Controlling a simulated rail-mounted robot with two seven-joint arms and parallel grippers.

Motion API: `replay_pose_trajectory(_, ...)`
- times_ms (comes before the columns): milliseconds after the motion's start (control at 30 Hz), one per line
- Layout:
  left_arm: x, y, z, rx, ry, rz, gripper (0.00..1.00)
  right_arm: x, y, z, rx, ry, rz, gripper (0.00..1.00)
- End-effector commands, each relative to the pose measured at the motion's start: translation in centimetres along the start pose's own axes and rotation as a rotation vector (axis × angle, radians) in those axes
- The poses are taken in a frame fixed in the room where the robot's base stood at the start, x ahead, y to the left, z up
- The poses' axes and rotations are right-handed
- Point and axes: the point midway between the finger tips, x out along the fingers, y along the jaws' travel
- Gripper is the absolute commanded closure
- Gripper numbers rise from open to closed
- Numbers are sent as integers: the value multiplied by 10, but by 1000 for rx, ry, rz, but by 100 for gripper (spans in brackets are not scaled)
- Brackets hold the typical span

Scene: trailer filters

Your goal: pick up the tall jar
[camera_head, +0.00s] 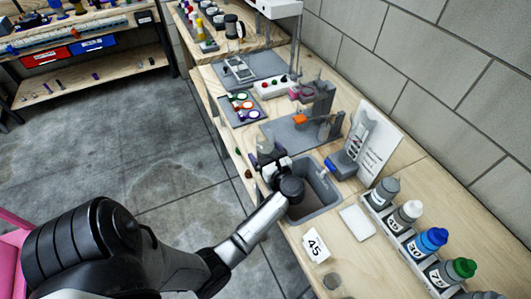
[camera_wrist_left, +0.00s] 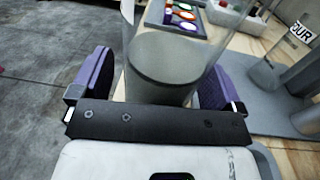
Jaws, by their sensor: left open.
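A tall clear jar with a grey round mass inside (camera_wrist_left: 165,62) stands between the fingers of my left gripper (camera_wrist_left: 154,82) in the left wrist view. The purple-padded fingers are open, one on each side of it, and I cannot tell whether they touch it. In the head view my left gripper (camera_head: 268,166) is at the bench's near edge, beside the sink, with the jar (camera_head: 265,149) just beyond it, small and partly hidden. The jar looks upright. My right gripper is in neither view.
A grey sink (camera_head: 323,193) is right of the gripper. A tray of coloured discs (camera_head: 240,107) and a grey mat (camera_head: 284,133) lie beyond.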

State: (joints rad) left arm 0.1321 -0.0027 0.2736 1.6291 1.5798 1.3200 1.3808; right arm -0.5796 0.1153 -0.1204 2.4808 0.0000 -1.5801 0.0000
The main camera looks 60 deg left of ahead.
Motion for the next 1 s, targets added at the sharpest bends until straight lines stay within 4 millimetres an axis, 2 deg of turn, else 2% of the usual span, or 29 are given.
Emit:
replay_pose_trajectory(233,0,0,0,0,0,0,7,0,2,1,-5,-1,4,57)
replay_pose_trajectory(900,0,0,0,1,0,0,71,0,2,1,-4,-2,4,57)
replay_pose_trajectory(1000,0,0,1,0,-1,-1,72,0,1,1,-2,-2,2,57)
